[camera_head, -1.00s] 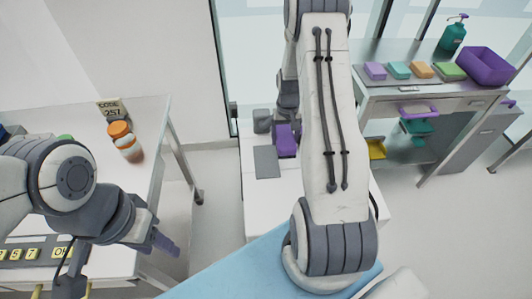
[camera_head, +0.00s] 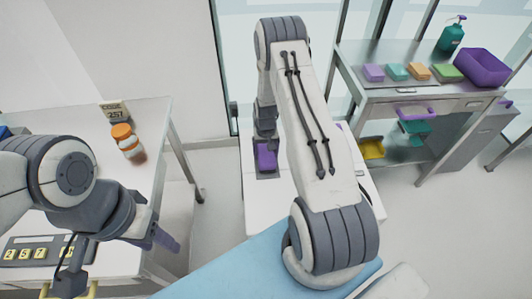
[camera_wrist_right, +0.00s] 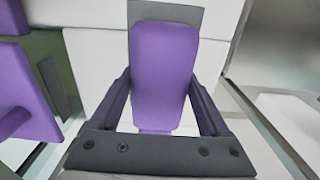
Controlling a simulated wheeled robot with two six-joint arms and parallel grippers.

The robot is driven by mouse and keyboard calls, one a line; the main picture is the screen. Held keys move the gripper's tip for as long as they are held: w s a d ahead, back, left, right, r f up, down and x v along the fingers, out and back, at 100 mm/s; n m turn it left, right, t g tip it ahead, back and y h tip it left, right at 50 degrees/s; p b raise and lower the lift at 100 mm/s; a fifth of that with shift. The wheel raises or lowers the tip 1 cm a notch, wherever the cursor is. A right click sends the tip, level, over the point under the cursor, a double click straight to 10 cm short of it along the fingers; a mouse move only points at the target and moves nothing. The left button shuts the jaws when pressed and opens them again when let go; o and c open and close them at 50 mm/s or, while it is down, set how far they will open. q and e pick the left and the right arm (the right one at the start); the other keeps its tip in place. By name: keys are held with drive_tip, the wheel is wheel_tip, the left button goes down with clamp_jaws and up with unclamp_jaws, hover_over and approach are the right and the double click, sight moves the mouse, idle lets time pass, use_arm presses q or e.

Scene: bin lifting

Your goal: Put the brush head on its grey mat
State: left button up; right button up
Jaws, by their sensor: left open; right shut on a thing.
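The purple brush head (camera_head: 265,156) is in my right gripper, low over the white surface below the arm. In the right wrist view the brush head (camera_wrist_right: 165,72) sits between the two purple fingers of my right gripper (camera_wrist_right: 164,100), which is shut on it. The grey mat (camera_wrist_right: 186,14) shows behind the brush head, which hides most of it. I cannot tell whether the brush head touches the mat. My left gripper (camera_head: 165,240) is open and empty at the left, near the edge of the left table.
An orange-and-white bottle (camera_head: 127,142) and a code sign (camera_head: 115,111) stand on the left table (camera_head: 90,130). A shelf at the right holds several coloured blocks, a purple bin (camera_head: 482,67) and a teal pump bottle (camera_head: 452,37). A blue surface (camera_head: 225,262) lies in front.

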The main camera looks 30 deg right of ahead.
sight(266, 151)
drive_tip(key=shift+f, duration=0.1)
drive_tip(key=o, duration=1.4)
drive_tip(key=shift+o, duration=0.2)
drive_tip(key=shift+r, duration=0.45)
wheel_tip(266, 151, up, 11)
drive_tip(key=shift+f+b, duration=0.2)
drive_tip(key=shift+b, duration=1)
drive_tip(key=s+a+r+n, duration=0.3)
drive_tip(key=a+r, duration=0.3)
drive_tip(key=a, duration=0.4)
drive_tip(key=s+a+r+n, duration=0.35)
drive_tip(key=a+r, duration=0.35)
drive_tip(key=a, duration=0.3)
drive_tip(key=s+a+r+n, duration=0.1)
drive_tip(key=s+a+n, duration=0.1)
drive_tip(key=s, duration=0.5)
drive_tip(key=s+a+r+n, duration=0.2)
drive_tip(key=s+a, duration=0.1)
drive_tip(key=s, duration=0.3)
drive_tip(key=s+a+r+n+y, duration=0.1)
drive_tip(key=s+a+r+n, duration=0.1)
drive_tip(key=s, duration=0.5)
drive_tip(key=shift+s+a, duration=0.35)
drive_tip(key=shift+a, duration=0.45)
